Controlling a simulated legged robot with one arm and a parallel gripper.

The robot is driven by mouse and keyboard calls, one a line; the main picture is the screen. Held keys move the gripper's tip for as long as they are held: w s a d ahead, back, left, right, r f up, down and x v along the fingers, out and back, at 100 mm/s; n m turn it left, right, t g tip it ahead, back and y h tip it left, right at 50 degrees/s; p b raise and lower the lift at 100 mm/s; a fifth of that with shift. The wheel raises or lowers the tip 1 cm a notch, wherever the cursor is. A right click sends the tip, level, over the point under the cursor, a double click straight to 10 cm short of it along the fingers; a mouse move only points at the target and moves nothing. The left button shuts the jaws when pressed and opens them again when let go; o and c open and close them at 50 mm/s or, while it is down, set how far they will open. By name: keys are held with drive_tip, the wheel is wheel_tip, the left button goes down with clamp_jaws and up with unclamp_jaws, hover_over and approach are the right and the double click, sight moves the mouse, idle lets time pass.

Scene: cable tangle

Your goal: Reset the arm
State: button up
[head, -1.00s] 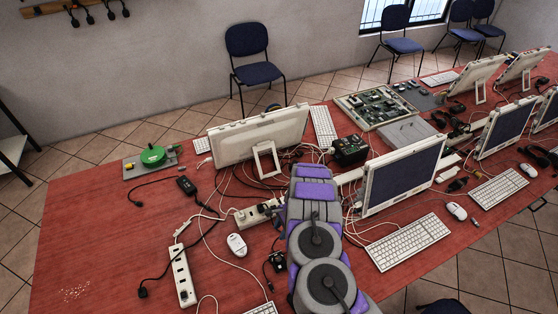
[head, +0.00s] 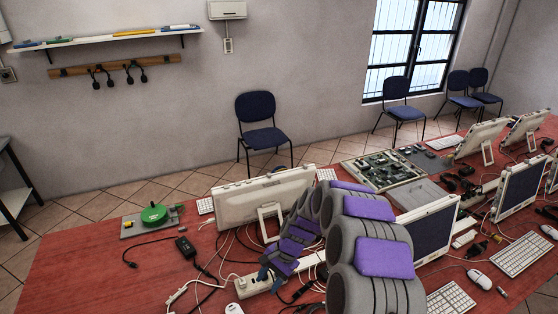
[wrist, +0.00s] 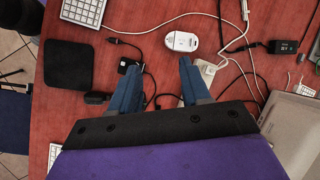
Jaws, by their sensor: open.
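My gripper (wrist: 160,85) is open in the wrist view, its two blue fingers apart with nothing between them. It hangs over the red table (wrist: 220,28). A white mouse (wrist: 181,41) lies on the table just beyond the fingertips. A small black device with a cable (wrist: 126,66) lies near the left finger. In the head view my grey and purple arm rises in the foreground, and the gripper (head: 270,279) points down toward the tangled cables near a white power strip (head: 252,287).
Monitors (head: 265,196) stand close to my arm, with keyboards (head: 524,253) and more screens on the right. A green disc device (head: 154,214) sits at the table's left. A black mouse pad (wrist: 69,63) lies left in the wrist view. The table's left front (head: 75,285) is bare.

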drive_tip(key=s+d+r+n+h+b, duration=0.1)
drive_tip(key=s+d+r+n+b, duration=0.2)
drive_tip(key=s+r, duration=0.3)
drive_tip(key=s+d+r+n+h+b, duration=0.1)
drive_tip(key=s+d+r+n+b, duration=0.25)
drive_tip(key=s, duration=0.55)
drive_tip(key=s+d+h+b, duration=0.1)
drive_tip(key=s+d, duration=0.4)
drive_tip(key=s, duration=0.5)
drive_tip(key=s+d+h+b, duration=0.1)
drive_tip(key=s+d+b, duration=0.3)
drive_tip(key=s, duration=0.6)
drive_tip(key=shift+d+n+t+h, duration=0.3)
drive_tip(key=shift+d+n+h, duration=0.15)
drive_tip(key=shift+d, duration=0.3)
